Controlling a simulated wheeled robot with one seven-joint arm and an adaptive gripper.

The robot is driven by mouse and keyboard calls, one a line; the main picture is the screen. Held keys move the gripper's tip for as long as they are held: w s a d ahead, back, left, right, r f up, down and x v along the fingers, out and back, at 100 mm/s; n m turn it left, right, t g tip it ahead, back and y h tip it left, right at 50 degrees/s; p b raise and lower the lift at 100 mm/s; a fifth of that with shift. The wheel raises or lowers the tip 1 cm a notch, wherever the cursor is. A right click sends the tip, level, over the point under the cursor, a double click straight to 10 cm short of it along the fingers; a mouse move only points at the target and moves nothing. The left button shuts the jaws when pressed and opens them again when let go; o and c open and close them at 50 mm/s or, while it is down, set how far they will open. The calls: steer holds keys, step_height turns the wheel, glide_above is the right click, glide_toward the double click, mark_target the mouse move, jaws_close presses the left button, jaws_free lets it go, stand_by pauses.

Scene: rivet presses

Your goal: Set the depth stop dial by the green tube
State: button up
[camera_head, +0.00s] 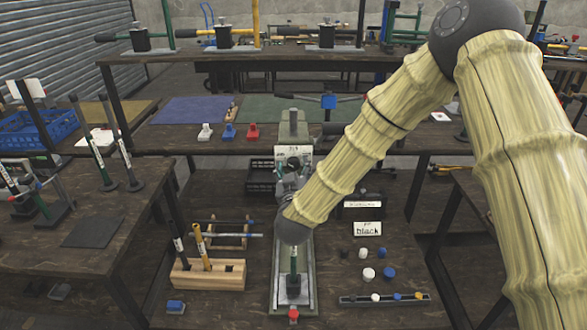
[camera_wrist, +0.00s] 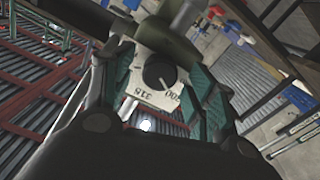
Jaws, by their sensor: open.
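The depth stop dial is a round black knob (camera_wrist: 160,74) on a pale plate with printed numbers, seen in the wrist view; the pointer setting is too small to tell. My gripper (camera_wrist: 157,82) is open, its green-padded fingers on either side of the dial; I cannot tell whether they touch it. In the head view, the pale plate (camera_head: 293,152) is on the upper part of the grey press (camera_head: 293,122), and my gripper (camera_head: 291,180) is just below it, partly hidden by my arm.
A wooden rack (camera_head: 207,275) with a black and a yellow tube stands left of the press. A blue crate (camera_head: 38,128) is at far left.

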steer(key=c, duration=1.1)
steer(key=shift+o, duration=0.2)
